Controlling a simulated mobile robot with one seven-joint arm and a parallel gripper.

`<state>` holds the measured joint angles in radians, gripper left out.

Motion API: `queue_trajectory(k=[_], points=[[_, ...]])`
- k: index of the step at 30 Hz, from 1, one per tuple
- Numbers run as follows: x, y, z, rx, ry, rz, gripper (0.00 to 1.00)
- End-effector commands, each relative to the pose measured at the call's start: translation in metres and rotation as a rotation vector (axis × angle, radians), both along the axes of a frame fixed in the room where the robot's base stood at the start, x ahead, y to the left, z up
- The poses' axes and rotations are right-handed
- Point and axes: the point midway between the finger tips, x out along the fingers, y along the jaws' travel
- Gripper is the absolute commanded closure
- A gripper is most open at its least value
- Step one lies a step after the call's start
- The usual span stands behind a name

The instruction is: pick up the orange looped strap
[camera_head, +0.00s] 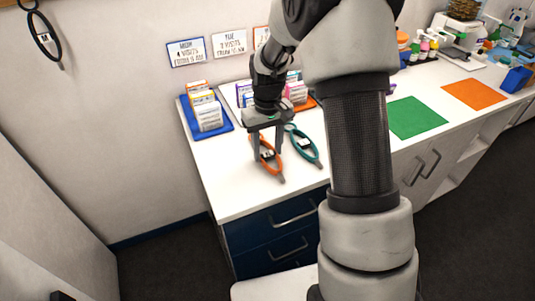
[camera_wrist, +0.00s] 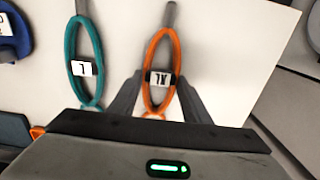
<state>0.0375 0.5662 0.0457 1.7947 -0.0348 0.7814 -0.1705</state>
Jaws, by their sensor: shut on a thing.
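The orange looped strap (camera_head: 278,163) lies on the white counter near its left front part, with a white label in its loop. In the wrist view the orange strap (camera_wrist: 176,55) runs up and away from between my fingers. My gripper (camera_head: 266,155) points down with its fingers at the strap, and it is shut on the strap. In the wrist view my gripper (camera_wrist: 158,92) has one finger on each side of the loop near the label. The strap looks to be at counter height; I cannot tell if it is lifted.
A teal looped strap (camera_head: 305,146) lies just right of the orange one. A blue tray (camera_head: 226,122) with boxes stands behind to the left. A green mat (camera_head: 417,117) and an orange mat (camera_head: 474,94) lie farther right. The counter's front left is clear.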

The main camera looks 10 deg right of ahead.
Motion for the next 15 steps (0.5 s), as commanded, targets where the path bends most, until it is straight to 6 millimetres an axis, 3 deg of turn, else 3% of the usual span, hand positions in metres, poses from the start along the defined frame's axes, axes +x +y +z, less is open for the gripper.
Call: queue_trajectory(k=[5, 15], points=[[0.001, 0.0, 0.009, 0.0, -0.002, 0.0, 0.82], [0.001, 0.0, 0.073, 0.0, -0.004, 0.0, 0.82]])
